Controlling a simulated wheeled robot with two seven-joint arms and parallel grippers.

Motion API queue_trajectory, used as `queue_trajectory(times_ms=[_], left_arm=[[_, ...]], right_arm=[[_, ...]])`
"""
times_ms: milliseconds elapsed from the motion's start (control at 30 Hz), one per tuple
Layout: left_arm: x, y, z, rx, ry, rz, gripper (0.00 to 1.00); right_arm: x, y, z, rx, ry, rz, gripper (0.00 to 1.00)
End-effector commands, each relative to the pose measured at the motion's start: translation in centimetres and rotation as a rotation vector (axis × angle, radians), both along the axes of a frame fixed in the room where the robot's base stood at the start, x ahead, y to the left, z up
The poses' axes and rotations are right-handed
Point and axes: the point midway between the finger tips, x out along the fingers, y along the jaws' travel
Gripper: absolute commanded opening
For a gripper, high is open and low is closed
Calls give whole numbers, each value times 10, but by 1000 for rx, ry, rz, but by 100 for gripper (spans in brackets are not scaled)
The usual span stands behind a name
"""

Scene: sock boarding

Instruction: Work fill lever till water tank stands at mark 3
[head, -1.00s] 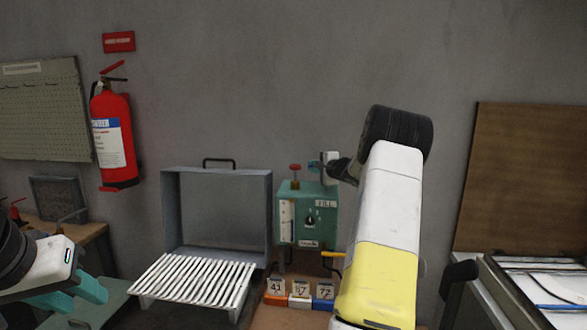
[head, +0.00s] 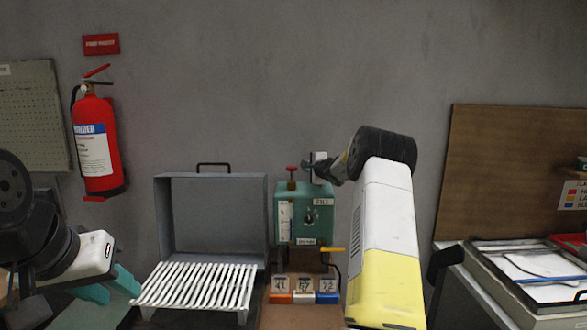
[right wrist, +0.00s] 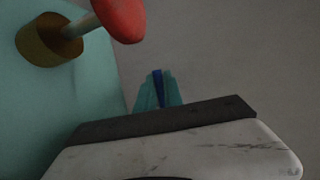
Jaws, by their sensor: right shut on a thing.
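The water tank (head: 312,230) is a green box with a "FILL" label, a dark dial and a white level scale (head: 285,222) on its front. The water level is too small to read. A red knob (head: 292,169) stands on its top and also shows in the right wrist view (right wrist: 122,15). My right gripper (head: 318,168) is at the tank's upper right; its teal fingers (right wrist: 158,92) are closed on a narrow blue piece, seemingly the fill lever (right wrist: 158,88). The rest of the lever is hidden. My left gripper (head: 110,286) is open and empty at lower left.
A grey open-lidded press (head: 210,174) with a white slatted rack (head: 195,286) stands left of the tank. A yellow handle (head: 333,250) sticks out below the tank. Numbered blocks (head: 303,298) sit in front. A tray (head: 510,285) lies at right.

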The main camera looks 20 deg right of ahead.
Motion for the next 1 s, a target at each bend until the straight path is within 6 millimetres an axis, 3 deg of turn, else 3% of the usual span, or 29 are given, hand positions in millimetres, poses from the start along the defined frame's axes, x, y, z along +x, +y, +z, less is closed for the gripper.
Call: queue_trajectory(times_ms=[33,67,100,467,1000], left_arm=[[0,0,0,0,0,0,36],[0,0,0,0,0,0,36],[0,0,0,0,0,0,36],[0,0,0,0,0,0,36],[0,0,0,0,0,0,36]], right_arm=[[0,-1,2,0,-3,-2,0],[0,-1,2,0,-3,-2,14],[0,-1,2,0,-3,-1,20],[-3,-1,1,0,0,-1,20],[-73,-7,15,0,-2,-2,20]])
